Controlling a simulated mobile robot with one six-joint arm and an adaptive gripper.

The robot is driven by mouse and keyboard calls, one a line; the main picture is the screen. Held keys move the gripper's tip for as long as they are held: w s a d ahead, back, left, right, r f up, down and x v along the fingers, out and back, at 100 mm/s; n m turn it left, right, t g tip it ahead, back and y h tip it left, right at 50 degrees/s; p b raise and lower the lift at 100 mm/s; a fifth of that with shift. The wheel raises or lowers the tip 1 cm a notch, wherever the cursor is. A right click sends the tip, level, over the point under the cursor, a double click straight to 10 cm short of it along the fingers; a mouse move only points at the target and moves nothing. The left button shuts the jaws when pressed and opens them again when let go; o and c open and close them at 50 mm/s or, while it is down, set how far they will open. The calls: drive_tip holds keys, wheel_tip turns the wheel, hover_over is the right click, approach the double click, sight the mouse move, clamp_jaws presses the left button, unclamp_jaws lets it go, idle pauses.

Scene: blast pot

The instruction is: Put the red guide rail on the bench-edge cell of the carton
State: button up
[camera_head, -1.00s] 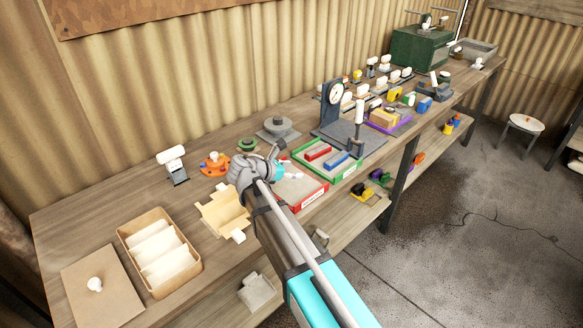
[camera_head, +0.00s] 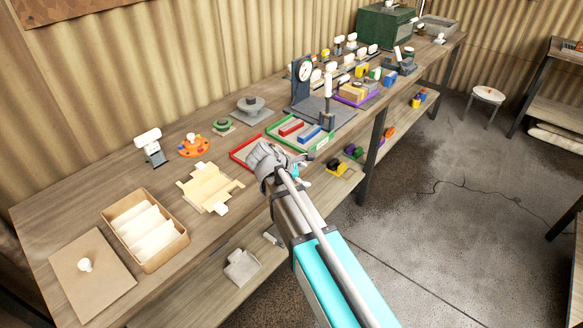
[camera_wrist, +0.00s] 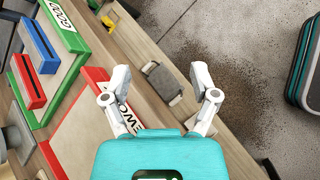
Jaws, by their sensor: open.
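The red guide rail (camera_head: 291,127) lies in the green-rimmed tray (camera_head: 271,129) on the bench, beside a blue bar (camera_head: 309,133). In the wrist view the red rail (camera_wrist: 28,82) is at the far left, next to the blue bar (camera_wrist: 38,46). The carton (camera_head: 182,240) is a brown open box with white dividers, at the left of the bench; it is not in the wrist view. My gripper (camera_head: 270,162) is over the red-rimmed tray near the bench's front edge. In the wrist view its fingers (camera_wrist: 161,80) are spread and empty, away from the rail.
The red-rimmed tray (camera_head: 238,151) is partly hidden by my gripper. A dial gauge stand (camera_head: 303,85) rises behind the green tray. A lower shelf holds small items.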

drive_tip(key=s+d+f+m+g+y, duration=0.2)
drive_tip(key=s+d+f+m+y, duration=0.1)
drive_tip(key=s+d+m, duration=0.4)
drive_tip(key=s+d+f+m+g+y, duration=0.3)
drive_tip(key=s+d+m, duration=0.5)
drive_tip(key=m, duration=0.3)
drive_tip(key=shift+s+d+m+y, duration=0.15)
drive_tip(key=shift+d+m+y, duration=0.25)
drive_tip(key=shift+d+y, duration=0.45)
drive_tip(key=shift+a, duration=0.15)
drive_tip(key=shift+c, duration=0.3)
